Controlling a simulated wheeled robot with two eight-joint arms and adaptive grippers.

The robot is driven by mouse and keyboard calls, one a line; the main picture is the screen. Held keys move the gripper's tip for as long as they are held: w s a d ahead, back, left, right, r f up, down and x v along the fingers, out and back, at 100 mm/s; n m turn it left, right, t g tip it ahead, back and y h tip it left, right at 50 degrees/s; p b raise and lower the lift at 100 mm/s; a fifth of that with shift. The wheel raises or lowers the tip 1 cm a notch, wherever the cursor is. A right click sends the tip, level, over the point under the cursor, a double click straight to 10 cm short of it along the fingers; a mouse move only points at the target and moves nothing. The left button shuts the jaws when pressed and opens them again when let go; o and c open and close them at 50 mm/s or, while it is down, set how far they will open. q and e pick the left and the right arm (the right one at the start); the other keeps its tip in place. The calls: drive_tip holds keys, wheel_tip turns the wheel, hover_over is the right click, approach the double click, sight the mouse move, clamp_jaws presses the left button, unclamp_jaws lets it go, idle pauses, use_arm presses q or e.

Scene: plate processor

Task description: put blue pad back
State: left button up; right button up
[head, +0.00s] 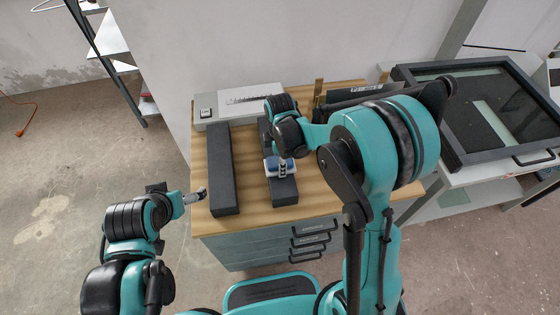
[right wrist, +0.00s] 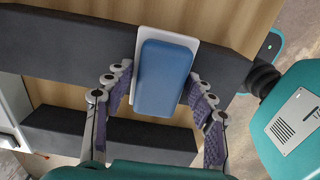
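The blue pad (right wrist: 163,78) has a white backing plate and fills the middle of the right wrist view. In the head view the blue pad (head: 270,164) shows small over the right-hand dark bar (head: 284,192). My right gripper (right wrist: 160,72) has its fingertips against the two long edges of the pad's white plate, one on each side. The gripper (head: 281,167) also shows in the head view. I cannot tell whether the pad touches a bar or hangs above it. My left gripper (head: 197,196) is empty, low at the left near the table's front edge; its fingers are too small to judge.
A second dark bar (head: 222,170) lies to the left on the wooden table (head: 199,170). A pale device (head: 240,103) stands at the back. A dark-framed glass panel (head: 480,100) is on the bench at the right. Bare wood shows between the bars.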

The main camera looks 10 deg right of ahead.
drive_tip(key=o, duration=0.4)
drive_tip(key=shift+r+p, duration=0.35)
wheel_tip(320, 180, up, 12)
drive_tip(key=f+p, duration=0.1)
drive_tip(key=p, duration=0.2)
drive_tip(key=s+d+r+m+t, duration=0.2)
drive_tip(key=s+m, duration=0.3)
drive_tip(key=m, duration=0.1)
drive_tip(key=s+d+r+m+t, duration=0.2)
drive_tip(key=s+d+m, duration=0.1)
drive_tip(key=m, duration=0.3)
drive_tip(key=s+d+r+m+t, duration=0.2)
drive_tip(key=s+r+m+t, duration=0.1)
drive_tip(key=s+m, duration=0.3)
drive_tip(key=shift+s+d+r, duration=0.1)
drive_tip(key=shift+s+d, duration=0.2)
drive_tip(key=shift+s, duration=0.05)
